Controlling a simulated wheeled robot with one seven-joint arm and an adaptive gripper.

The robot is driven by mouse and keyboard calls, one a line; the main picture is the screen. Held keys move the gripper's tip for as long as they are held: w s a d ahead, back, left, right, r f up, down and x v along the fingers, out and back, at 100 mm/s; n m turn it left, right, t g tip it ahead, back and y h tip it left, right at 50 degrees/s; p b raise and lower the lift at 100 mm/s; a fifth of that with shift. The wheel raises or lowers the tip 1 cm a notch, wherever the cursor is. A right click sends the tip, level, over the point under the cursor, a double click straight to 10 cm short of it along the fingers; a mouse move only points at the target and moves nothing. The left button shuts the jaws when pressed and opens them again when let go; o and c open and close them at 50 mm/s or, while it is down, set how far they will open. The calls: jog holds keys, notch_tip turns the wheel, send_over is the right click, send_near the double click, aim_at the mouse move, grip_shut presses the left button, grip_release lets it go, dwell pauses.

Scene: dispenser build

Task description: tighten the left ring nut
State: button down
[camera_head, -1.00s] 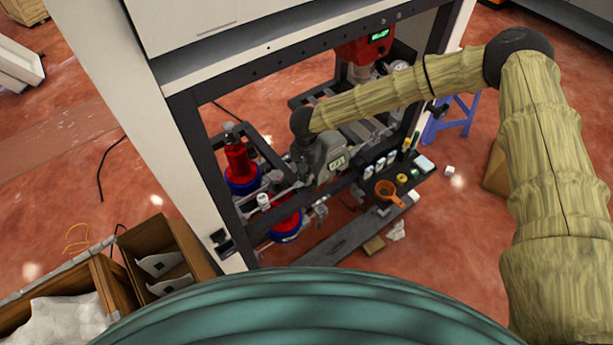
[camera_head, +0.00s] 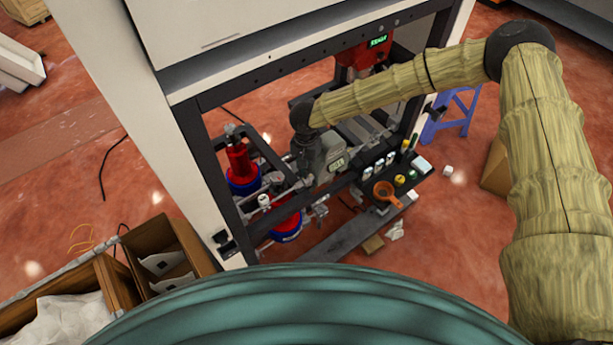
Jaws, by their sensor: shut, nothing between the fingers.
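Two red cylinders with blue rings are inside the dark frame. The left, farther blue ring (camera_head: 243,184) sits round the base of an upright red cylinder (camera_head: 238,158). The nearer blue ring (camera_head: 286,231) is lower and to the right, partly covered by metal fittings. I cannot tell for sure which blue part is the left ring nut. My gripper (camera_head: 304,172) points down beside a grey unit with a small display (camera_head: 323,158), to the right of the left red cylinder. It is shut and empty, apart from both rings. Its fingertips are small and hard to make out.
A dark tray (camera_head: 408,184) holds an orange funnel-like cup (camera_head: 385,190) and small bottles. A red device with a green display (camera_head: 364,52) hangs at the back. Frame posts and rails enclose the work area. Wooden boxes (camera_head: 165,258) stand at left front.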

jog(key=shift+r+p, duration=1.6)
jog(key=shift+r, duration=0.5)
jog(key=shift+s+f, duration=0.1)
jog(key=shift+f, duration=0.05)
jog(key=s+d+f+n+t+h+b, duration=0.1)
jog(key=s+d+f+n, duration=0.1)
jog(key=s+d+f, duration=0.55)
jog(key=s+d+f+n+t, duration=0.1)
jog(key=s+d+f+t, duration=0.2)
jog(key=s, duration=0.7)
jog(key=s+d+g, duration=0.1)
jog(key=s+d, duration=0.3)
jog(key=s, duration=0.3)
jog(key=s+d+r+n+g+b, duration=0.1)
jog(key=s+d, duration=0.2)
jog(key=s, duration=0.4)
jog(key=s+d+g+y, duration=0.1)
jog(key=s+d+g, duration=0.1)
jog(key=s+d, duration=0.2)
jog(key=s, duration=0.3)
jog(key=shift+d+r, duration=0.25)
jog(key=shift+d, duration=0.1)
jog(key=shift+w, duration=0.1)
